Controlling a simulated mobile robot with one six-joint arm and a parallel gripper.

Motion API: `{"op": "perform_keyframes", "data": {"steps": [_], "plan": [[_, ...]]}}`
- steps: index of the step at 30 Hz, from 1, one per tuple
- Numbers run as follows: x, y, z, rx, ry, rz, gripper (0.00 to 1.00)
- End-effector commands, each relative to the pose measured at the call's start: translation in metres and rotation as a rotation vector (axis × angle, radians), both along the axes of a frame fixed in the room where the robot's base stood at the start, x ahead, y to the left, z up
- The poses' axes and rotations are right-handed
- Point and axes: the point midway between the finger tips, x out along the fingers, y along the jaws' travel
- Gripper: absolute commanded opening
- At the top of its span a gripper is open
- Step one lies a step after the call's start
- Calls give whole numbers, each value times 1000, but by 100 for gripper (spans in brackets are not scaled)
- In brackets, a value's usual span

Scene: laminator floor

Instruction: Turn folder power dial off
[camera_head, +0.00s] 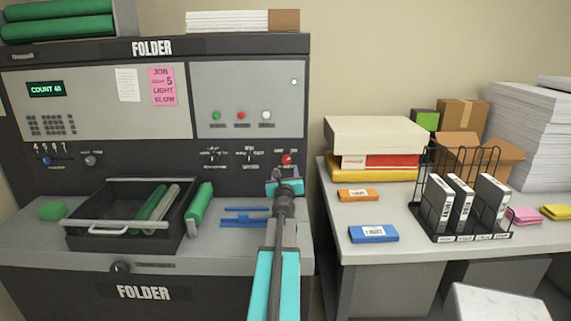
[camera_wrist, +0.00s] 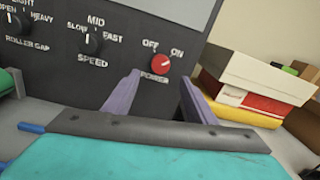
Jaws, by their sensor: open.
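The red power dial (camera_head: 287,160) is on the right end of the folder's dark front panel (camera_head: 140,158). In the wrist view the dial (camera_wrist: 160,64) sits below the labels OFF on the left and ON on the right. Its small white mark seems to lean toward ON, but it is too small to be sure. My gripper (camera_wrist: 160,84) is open, with its two purple fingers apart. The dial shows between and beyond the fingertips, and nothing is held. In the head view my gripper (camera_head: 286,178) is just below the dial; contact cannot be told.
The speed dial (camera_wrist: 92,42) is left of the power dial. A black tray (camera_head: 125,244) with green rolls and blue pieces (camera_head: 245,217) lie on the folder's ledge. Right of the folder, a table holds stacked boxes (camera_head: 375,133) and a wire rack (camera_head: 465,236).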

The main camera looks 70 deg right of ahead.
Motion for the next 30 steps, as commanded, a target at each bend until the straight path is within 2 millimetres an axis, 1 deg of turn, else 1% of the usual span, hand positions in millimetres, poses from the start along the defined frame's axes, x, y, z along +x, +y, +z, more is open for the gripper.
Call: {"op": "perform_keyframes", "data": {"steps": [1, 3, 24, 30], "plan": [[2, -6, 0, 0, 0, 0, 51], [4, -12, 0, 0, 0, 0, 51], [24, -66, 0, 1, -1, 2, 51], [29, -78, 0, 1, -1, 2, 51]]}}
